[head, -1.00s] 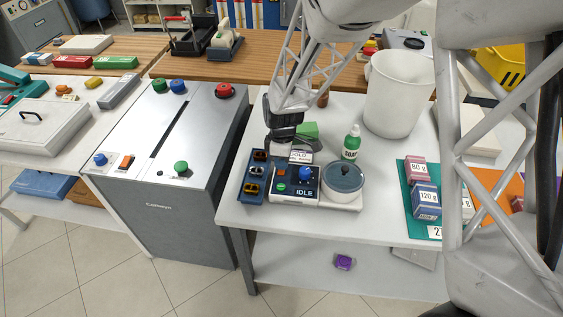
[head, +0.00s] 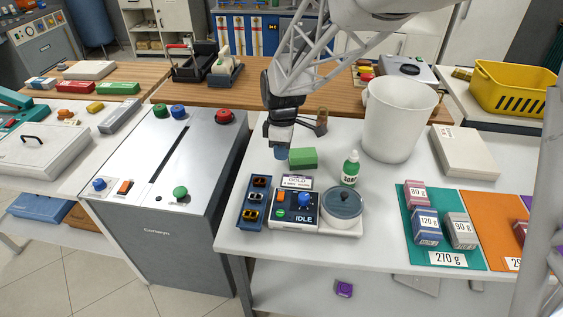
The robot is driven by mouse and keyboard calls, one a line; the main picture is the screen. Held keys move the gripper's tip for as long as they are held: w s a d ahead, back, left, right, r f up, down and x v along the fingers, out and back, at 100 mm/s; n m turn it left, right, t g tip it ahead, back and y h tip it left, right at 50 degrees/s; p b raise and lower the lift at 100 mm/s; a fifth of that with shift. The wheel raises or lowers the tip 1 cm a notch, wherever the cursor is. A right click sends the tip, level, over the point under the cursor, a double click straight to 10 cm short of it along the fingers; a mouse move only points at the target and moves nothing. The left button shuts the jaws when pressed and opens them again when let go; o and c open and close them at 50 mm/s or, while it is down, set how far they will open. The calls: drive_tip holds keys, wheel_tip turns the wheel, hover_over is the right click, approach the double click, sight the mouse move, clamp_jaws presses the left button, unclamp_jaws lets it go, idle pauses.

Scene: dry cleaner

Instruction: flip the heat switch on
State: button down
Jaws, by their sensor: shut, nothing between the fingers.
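A small control unit (head: 292,222) stands on the white table in the head view. It has an orange rocker switch (head: 281,196), a blue knob (head: 304,200), a green button and a display reading "IDLE". A sign that seems to read "COLD" (head: 297,182) stands behind it. A lidded grey pot (head: 343,204) sits on its right side. No heat label is legible, and the rocker's position is too small to tell. My gripper (head: 281,153) is shut and empty, pointing down behind and above the unit, apart from the switch.
A green block (head: 303,158) lies close to the gripper. A blue tray (head: 254,203) is left of the unit. A grey cabinet (head: 165,225) at left has another orange switch (head: 124,187).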

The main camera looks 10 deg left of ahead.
sight(281, 198)
drive_tip(key=shift+r, duration=0.45)
drive_tip(key=shift+s+d, duration=0.1)
drive_tip(key=shift+s, duration=0.55)
drive_tip(key=shift+f, duration=0.15)
drive_tip(key=f, duration=0.4)
drive_tip(key=s+f, duration=0.1)
drive_tip(key=f, duration=0.8)
drive_tip(key=shift+s+f, duration=0.35)
